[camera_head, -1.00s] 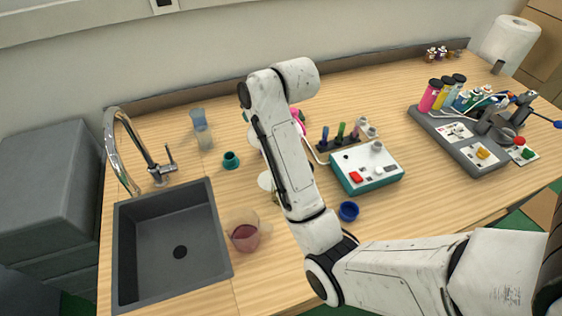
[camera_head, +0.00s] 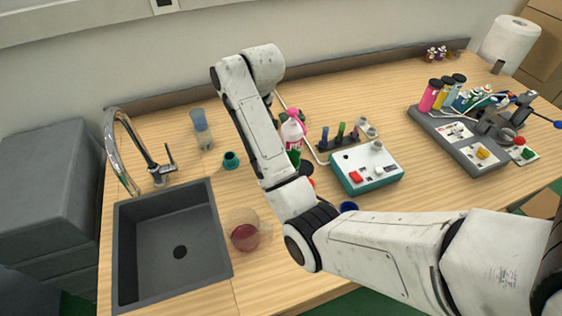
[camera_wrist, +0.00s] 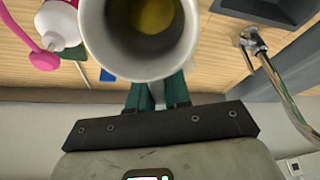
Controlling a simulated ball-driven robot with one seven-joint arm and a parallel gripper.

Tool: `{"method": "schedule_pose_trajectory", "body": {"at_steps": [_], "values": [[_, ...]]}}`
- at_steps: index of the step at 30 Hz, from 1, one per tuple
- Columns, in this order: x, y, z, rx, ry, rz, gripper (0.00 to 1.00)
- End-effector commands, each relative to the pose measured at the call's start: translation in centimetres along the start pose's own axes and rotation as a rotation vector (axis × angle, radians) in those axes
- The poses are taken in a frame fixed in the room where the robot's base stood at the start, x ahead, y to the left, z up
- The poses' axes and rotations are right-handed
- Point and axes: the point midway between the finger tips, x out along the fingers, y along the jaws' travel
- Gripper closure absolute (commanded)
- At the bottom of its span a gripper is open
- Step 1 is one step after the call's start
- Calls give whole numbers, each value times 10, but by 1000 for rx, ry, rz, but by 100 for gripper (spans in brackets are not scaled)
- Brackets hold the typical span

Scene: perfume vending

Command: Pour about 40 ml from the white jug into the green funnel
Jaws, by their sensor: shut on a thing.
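The white jug (camera_wrist: 92,42) fills the top middle of the wrist view, its open mouth facing the camera. A pool of yellow liquid (camera_wrist: 155,14) shows inside. My gripper (camera_wrist: 158,94), with green fingers, is shut on the jug at its near side. In the head view the jug and gripper are hidden behind my arm. A small teal-green piece (camera_head: 231,160) stands on the table right of the sink; it may be the green funnel. Another dark green thing (camera_head: 293,158) shows partly beside my arm; I cannot tell what it is.
The sink (camera_head: 170,245) and tap (camera_head: 130,150) are at left. A beaker with red liquid (camera_head: 244,232) stands beside the sink.

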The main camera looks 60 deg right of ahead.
Motion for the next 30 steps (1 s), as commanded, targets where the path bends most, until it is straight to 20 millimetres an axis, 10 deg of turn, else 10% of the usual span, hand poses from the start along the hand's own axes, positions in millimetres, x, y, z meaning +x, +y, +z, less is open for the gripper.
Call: {"method": "schedule_pose_trajectory", "body": {"at_steps": [16,30], "values": [[63,0,4,0,-224,1,100],[80,0,-1,1,-373,1,100]]}}
